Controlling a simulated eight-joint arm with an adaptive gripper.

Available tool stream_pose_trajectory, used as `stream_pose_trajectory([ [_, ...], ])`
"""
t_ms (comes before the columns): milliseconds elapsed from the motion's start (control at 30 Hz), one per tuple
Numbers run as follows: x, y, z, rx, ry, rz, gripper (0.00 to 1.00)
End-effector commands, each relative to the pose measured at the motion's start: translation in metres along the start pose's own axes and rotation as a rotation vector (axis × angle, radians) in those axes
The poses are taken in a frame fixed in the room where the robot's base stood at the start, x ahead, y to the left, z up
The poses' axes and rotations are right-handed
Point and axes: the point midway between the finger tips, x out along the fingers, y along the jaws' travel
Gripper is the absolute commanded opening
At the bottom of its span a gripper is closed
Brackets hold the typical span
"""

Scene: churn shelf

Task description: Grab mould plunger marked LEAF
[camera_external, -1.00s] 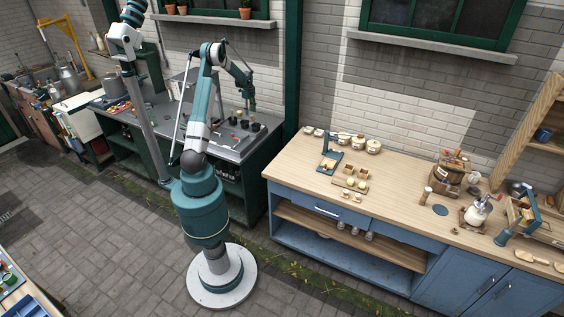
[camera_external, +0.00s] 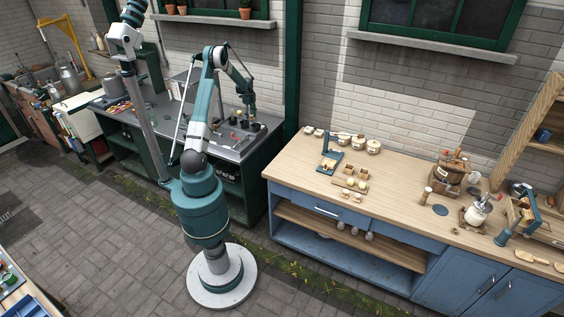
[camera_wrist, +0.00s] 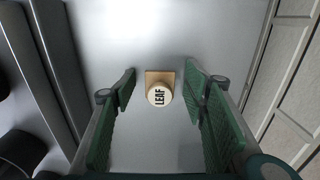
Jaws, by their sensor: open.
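The mould plunger marked LEAF (camera_wrist: 159,95) shows in the wrist view as a round pale top with dark letters, above a small square wooden part. It stands on a grey metal surface (camera_wrist: 150,40). My gripper (camera_wrist: 160,88) is open, with its green fingers on the left and right of the plunger. Gaps show between the plunger and both fingers. In the external view my gripper (camera_external: 247,116) is low over the grey worktop, and the plunger cannot be made out there.
Black cups stand on the grey worktop (camera_external: 222,151) around my gripper; dark round objects (camera_wrist: 20,152) show at the lower left of the wrist view. A wooden-topped blue counter (camera_external: 290,165) stands apart to the right.

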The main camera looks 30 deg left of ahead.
Motion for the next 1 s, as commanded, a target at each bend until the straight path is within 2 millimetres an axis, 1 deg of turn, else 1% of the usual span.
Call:
stream_pose_trajectory([
  [200,0.0,0.0,0.0,0.0,0.0,0.0,0.44],
  [400,0.0,0.0,0.0,0.0,0.0,0.0,0.18],
  [433,0.0,0.0,0.0,0.0,0.0,0.0,0.16],
  [767,-0.001,0.0,0.0,0.0,0.0,0.0,0.16],
  [867,-0.005,0.0,0.0,0.0,0.0,0.0,0.16],
  [1000,-0.015,0.0,0.0,0.0,0.0,0.0,0.16],
])
